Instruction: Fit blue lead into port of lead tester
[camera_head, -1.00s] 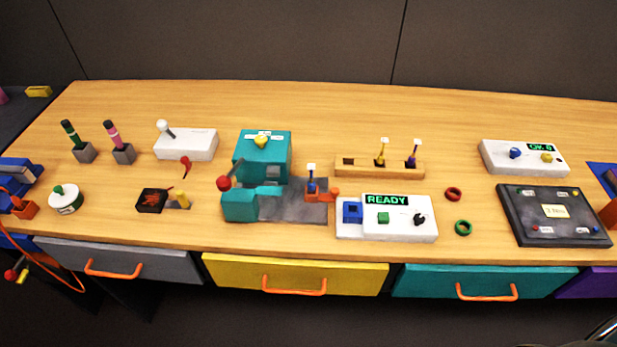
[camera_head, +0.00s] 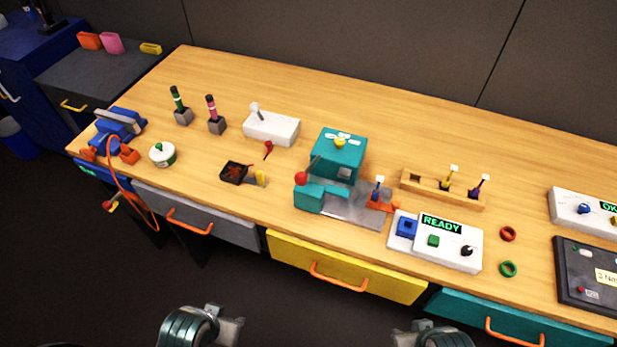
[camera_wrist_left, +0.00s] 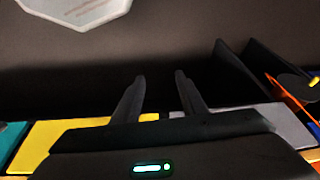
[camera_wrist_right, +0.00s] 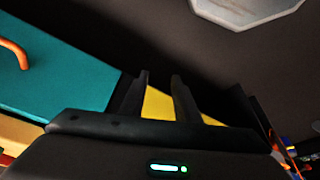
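A blue lead (camera_head: 377,188) with a white top stands upright at an orange holder (camera_head: 382,203), at the right end of the teal machine's grey plate. The likely lead tester is a white box (camera_head: 459,257) reading READY, just right of the lead. It has a blue block with a dark square opening (camera_head: 407,227), which looks like the port, a green button and a black knob. My left gripper (camera_wrist_left: 158,80) and right gripper (camera_wrist_right: 160,78) are both open and empty in their wrist views, away from the lead. The head view shows only my wrists at the bottom edge.
The teal machine (camera_head: 337,150) with a red-knobbed lever stands left of the lead. A wooden rack (camera_head: 415,188) behind the tester holds a yellow and a purple lead. Red (camera_head: 508,233) and green (camera_head: 508,269) rings lie right of it. Drawers with orange handles line the bench front.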

